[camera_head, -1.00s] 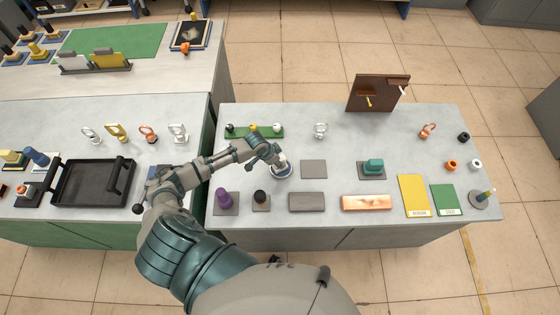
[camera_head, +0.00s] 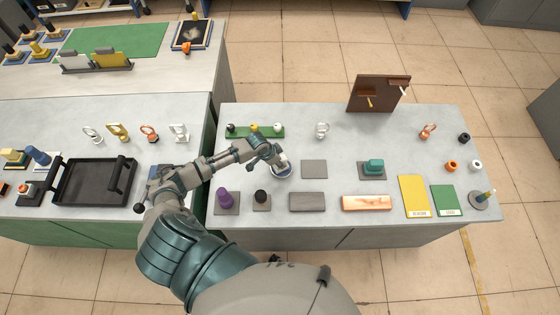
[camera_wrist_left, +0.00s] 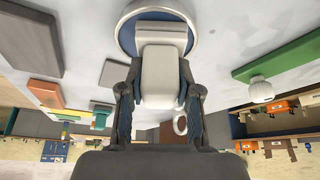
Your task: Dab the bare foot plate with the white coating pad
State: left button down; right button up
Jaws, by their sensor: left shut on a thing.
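The white coating pad (camera_wrist_left: 160,75) is held between the two fingers of my left gripper (camera_wrist_left: 160,98), which is shut on it. In the head view my left gripper (camera_head: 274,160) is over a round dish (camera_head: 281,172) with a pale rim and blue inside. The pad is at the dish, and I cannot tell whether it touches the bottom. A flat bare grey plate (camera_head: 314,169) lies just right of the dish; it also shows in the left wrist view (camera_wrist_left: 114,74). I cannot tell for sure that it is the foot plate. My right gripper is out of view.
A thicker grey block (camera_head: 307,202) and a copper-coloured plate (camera_head: 366,203) lie along the front. A teal piece (camera_head: 373,167) stands farther right. A green board with knobs (camera_head: 266,133) is behind the gripper. Purple (camera_head: 224,197) and black (camera_head: 261,197) knobs stand front left.

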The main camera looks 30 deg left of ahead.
pick_arm(q)
jog(key=shift+d+r, duration=0.1)
jog(key=shift+d, duration=0.25)
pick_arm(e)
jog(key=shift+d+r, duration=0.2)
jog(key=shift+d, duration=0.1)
pick_arm(q)
jog(key=shift+a+p, duration=0.25)
jog(key=shift+p, duration=0.05)
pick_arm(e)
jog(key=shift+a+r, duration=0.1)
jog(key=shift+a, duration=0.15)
pick_arm(q)
jog(key=shift+d, duration=0.15)
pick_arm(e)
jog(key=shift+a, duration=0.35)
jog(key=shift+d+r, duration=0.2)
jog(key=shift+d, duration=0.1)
pick_arm(q)
jog(key=shift+s+f+p, duration=0.1)
jog(key=shift+f+p, duration=0.15)
jog(key=shift+p, duration=0.3)
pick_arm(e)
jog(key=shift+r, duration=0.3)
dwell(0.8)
